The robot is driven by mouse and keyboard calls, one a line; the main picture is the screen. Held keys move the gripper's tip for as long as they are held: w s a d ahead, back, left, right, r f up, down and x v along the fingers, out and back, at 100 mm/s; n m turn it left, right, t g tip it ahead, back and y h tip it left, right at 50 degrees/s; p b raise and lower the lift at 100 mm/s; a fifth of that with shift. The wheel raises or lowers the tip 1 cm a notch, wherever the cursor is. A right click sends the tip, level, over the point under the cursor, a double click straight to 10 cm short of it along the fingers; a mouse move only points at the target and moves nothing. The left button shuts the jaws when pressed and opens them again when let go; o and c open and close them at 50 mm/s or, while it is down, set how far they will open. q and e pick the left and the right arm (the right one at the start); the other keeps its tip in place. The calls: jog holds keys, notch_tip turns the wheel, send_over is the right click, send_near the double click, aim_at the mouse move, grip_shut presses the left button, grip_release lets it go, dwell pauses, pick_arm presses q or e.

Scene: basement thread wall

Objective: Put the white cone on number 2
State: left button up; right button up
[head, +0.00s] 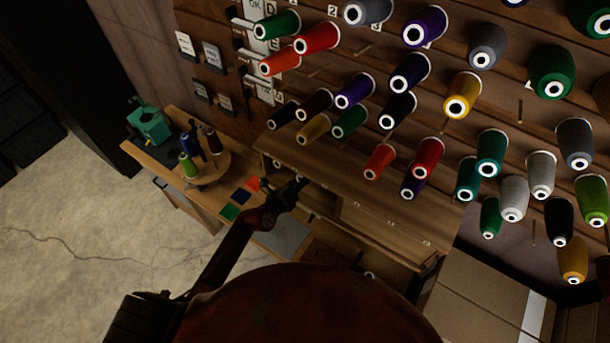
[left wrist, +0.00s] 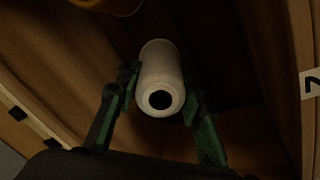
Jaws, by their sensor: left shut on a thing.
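In the left wrist view, a white cone (left wrist: 161,80) sits between the green fingers of my left gripper (left wrist: 160,105), which is shut on it. The cone's dark end hole faces the camera. A white tag (left wrist: 312,82) with a dark character, turned sideways and partly cut off, is at the right edge. In the head view my left gripper (head: 292,190) is at the front of the wooden shelf unit below the thread wall. The held cone cannot be made out there. Small number tags (head: 333,10) sit on the wall at the top. My right gripper is out of view.
Rows of coloured cones, such as a red one (head: 427,158) and a pale one (head: 514,198), stick out from the wall. A wooden shelf unit (head: 390,205) stands below. A side table holds a teal machine (head: 150,125). Cardboard boxes (head: 480,290) stand at lower right.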

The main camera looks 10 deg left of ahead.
pick_arm(q)
jog(key=o, duration=1.4)
jog(key=shift+o, duration=0.2)
jog(key=shift+s, duration=0.1)
jog(key=v, duration=1.2)
